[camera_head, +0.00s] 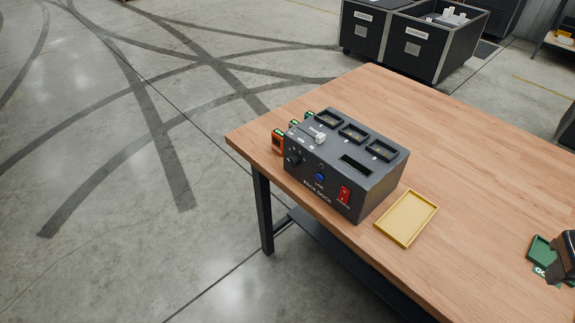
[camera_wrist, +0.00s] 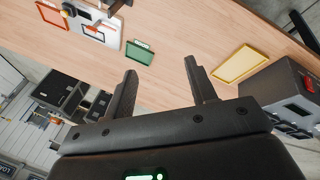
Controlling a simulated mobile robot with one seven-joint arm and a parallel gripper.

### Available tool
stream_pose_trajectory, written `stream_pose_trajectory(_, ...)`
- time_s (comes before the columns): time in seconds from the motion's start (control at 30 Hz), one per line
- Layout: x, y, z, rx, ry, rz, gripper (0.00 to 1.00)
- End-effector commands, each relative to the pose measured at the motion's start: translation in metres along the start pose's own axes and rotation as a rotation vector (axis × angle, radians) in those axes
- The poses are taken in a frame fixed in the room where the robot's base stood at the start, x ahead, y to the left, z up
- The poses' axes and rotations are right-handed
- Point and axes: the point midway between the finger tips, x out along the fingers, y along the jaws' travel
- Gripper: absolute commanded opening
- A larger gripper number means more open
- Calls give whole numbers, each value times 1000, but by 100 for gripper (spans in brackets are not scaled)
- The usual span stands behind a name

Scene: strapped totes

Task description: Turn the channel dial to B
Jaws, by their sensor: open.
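The dark grey dock box (camera_head: 345,165) stands on the wooden table in the head view. Its channel dial (camera_head: 294,158) is a black knob on the front face at the left end; which letter it points to is too small to read. A blue button (camera_head: 320,176) and a red switch (camera_head: 344,194) are on the same face. The box (camera_wrist: 285,90) shows partly at the right of the wrist view, with the dial hidden. My gripper (camera_wrist: 160,75) is open and empty, well apart from the box. In the head view a dark part at the right edge appears to be mine.
A yellow tray (camera_head: 407,219) lies right of the box. A green tray (camera_head: 540,248) is near the right edge. Small orange and green-lit items (camera_head: 279,140) stand behind the box's left end. The wooden table (camera_head: 470,160) is clear between. Black bins (camera_head: 410,40) stand beyond.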

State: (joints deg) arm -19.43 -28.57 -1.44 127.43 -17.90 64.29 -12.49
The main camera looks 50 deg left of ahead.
Motion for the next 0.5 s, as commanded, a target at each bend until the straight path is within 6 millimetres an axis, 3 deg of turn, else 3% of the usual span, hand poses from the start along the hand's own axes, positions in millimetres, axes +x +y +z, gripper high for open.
stream_pose_trajectory(0.27, 4, -28, -87, -577, -101, 157, 51)
stream_pose_trajectory(0.5, -3, -85, -167, -1044, -170, 354, 51)
